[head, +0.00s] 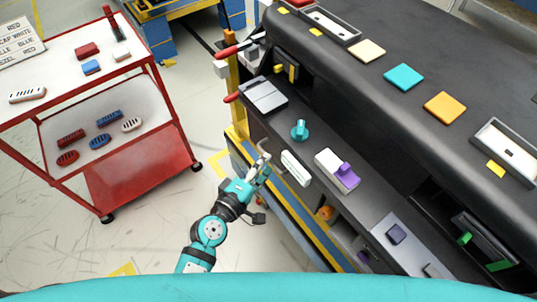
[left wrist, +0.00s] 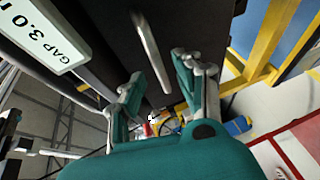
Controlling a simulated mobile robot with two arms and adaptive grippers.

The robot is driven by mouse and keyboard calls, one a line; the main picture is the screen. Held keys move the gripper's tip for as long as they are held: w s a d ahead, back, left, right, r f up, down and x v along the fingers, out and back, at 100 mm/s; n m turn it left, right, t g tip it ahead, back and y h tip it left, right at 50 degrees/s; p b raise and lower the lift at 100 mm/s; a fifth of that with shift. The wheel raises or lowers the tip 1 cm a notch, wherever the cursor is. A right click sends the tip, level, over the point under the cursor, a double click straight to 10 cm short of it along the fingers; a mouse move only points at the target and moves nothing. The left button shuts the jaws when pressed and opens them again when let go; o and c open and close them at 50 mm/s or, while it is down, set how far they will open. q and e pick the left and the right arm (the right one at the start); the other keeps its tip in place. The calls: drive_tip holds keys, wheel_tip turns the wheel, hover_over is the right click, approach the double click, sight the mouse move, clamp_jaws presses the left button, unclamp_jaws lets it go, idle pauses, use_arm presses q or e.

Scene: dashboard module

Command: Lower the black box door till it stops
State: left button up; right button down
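My left gripper (head: 262,168) is beside the front of the black dashboard module (head: 375,105). In the left wrist view, its two teal and grey fingers (left wrist: 160,78) stand apart with nothing between their tips. A pale bar (left wrist: 152,45), which looks like a handle, lies just beyond the fingertips against a dark panel (left wrist: 110,35). The panel may be the black box door; its edges and tilt are unclear. The bar also shows at the gripper in the head view (head: 264,150). I cannot tell whether a finger touches it. My right gripper is not in view.
A white label reading GAP 3.0 (left wrist: 42,32) is close on the left; it also shows in the head view (head: 296,168). A turquoise knob (head: 299,130) and a white block with a purple slider (head: 338,170) are nearby. A red cart (head: 135,185) stands left, across open floor.

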use_arm(q)
drive_tip(key=shift+x, duration=1.65)
clamp_jaws()
